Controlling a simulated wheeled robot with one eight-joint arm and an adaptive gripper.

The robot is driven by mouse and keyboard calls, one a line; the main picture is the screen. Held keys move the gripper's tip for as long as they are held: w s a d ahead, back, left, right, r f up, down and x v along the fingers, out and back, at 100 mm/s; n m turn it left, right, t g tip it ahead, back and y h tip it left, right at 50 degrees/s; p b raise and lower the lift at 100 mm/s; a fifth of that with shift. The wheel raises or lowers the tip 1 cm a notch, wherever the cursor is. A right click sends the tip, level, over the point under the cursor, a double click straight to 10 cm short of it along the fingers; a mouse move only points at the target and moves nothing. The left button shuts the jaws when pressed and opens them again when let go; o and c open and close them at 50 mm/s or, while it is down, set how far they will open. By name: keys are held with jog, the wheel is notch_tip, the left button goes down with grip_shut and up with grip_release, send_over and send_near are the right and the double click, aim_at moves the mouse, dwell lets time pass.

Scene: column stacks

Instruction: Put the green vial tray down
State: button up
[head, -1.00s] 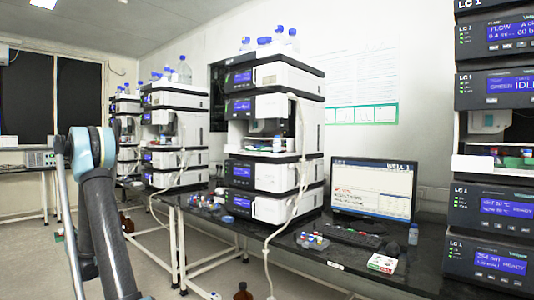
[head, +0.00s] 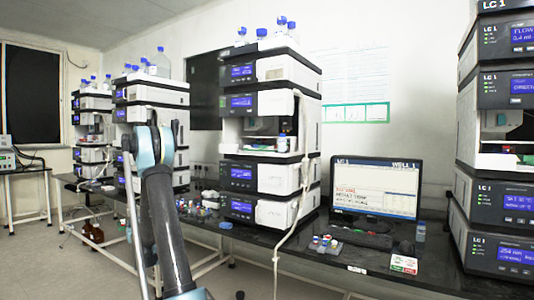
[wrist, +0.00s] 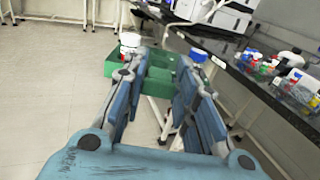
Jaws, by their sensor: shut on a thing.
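The green vial tray (wrist: 116,67) shows in the wrist view, held between the fingers of my gripper (wrist: 164,64). My gripper is shut on it. A white-topped vial with a red band (wrist: 129,43) stands at its left part, and a blue-capped vial (wrist: 198,55) shows at its right. The fingers hide much of the tray's middle. The tray hangs over the floor, to the left of the black bench edge, apart from the bench. In the head view my arm stands at left centre; the gripper and tray cannot be made out there.
A black bench (head: 330,250) runs along the wall with instrument stacks (head: 268,130), a monitor (head: 375,188), a keyboard and a small white-green-red box (head: 404,264). Loose vials (head: 323,243) lie on it. Another stack (head: 500,150) stands at right with an open bay.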

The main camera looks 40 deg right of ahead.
jog(key=s+d+r+m+g+h, duration=0.1)
jog(key=s+d+r+m+h, duration=0.15)
jog(key=d+r, duration=0.6)
jog(key=s+d+r+m+g+h, duration=0.15)
jog(key=d+r+h, duration=0.25)
jog(key=d+r, duration=0.5)
jog(key=s+d+r+m+h, duration=0.35)
jog(key=d+r, duration=0.45)
jog(key=d, duration=0.3)
jog(key=s+d+r+m+g+h, duration=0.25)
jog(key=s+d+r, duration=0.25)
jog(key=s+r, duration=0.35)
jog(key=s+d+r+m+g+h, duration=0.2)
jog(key=s+d+r+g, duration=0.15)
jog(key=s+r, duration=0.5)
jog(key=s+d+r+m+g+h, duration=0.25)
jog(key=s+d+r, duration=0.35)
jog(key=s, duration=0.5)
jog(key=w+d, duration=1.1)
jog(key=w, duration=0.4)
jog(key=shift+n+t, duration=0.3)
jog(key=shift+n, duration=0.15)
jog(key=shift+w+f, duration=0.1)
jog(key=shift+f, duration=3.2)
jog(key=shift+w+d+f, duration=0.2)
jog(key=shift+f, duration=0.3)
